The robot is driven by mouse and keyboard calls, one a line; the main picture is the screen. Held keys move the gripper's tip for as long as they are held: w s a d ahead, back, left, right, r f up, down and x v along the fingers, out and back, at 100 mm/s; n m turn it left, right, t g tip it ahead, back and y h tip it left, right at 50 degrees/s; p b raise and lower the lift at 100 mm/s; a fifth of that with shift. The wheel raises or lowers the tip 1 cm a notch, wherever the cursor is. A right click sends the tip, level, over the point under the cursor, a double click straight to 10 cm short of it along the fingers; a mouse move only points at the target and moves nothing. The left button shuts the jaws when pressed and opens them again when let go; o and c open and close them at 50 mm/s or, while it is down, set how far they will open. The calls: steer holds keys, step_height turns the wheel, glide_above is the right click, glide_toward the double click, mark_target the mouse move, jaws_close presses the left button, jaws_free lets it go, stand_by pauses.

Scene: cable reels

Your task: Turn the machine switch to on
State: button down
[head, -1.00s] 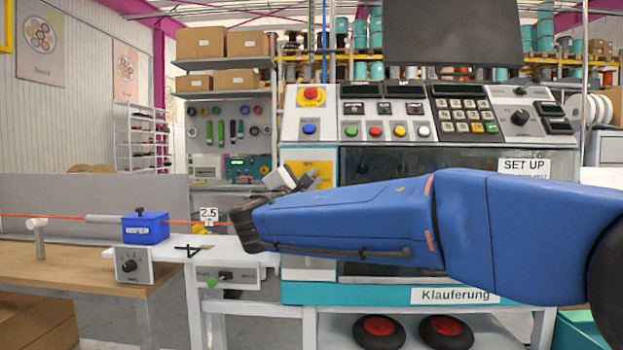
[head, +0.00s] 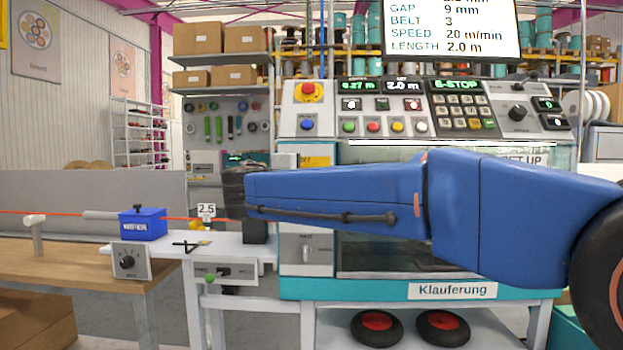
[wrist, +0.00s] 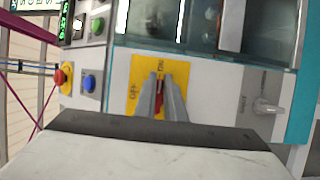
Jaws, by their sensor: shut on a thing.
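The machine switch is a red handle (wrist: 159,102) on a yellow plate (wrist: 143,70) in the wrist view. The plate carries an OFF mark at the left and an ON mark at the top. The handle lies in line with the ON mark. My gripper (wrist: 161,82) is shut on the red handle, with one grey finger on each side of it. In the head view a corner of the yellow plate (head: 318,161) shows above my blue arm; the handle is hidden there. The hanging screen (head: 452,30) and the panel displays (head: 457,85) are lit.
A red emergency button (head: 308,91) and a blue button (head: 307,125) sit on the panel above the plate. A grey knob (wrist: 265,106) is on the machine front beside the plate. A blue box (head: 143,225) on an orange cable stands at the left bench.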

steer(key=shift+w+a, duration=0.1)
steer(key=shift+a, duration=0.15)
steer(key=c, duration=1.8)
jaws_free()
steer(key=shift+c, duration=0.2)
steer(key=shift+f, duration=0.1)
steer(key=v, duration=1.7)
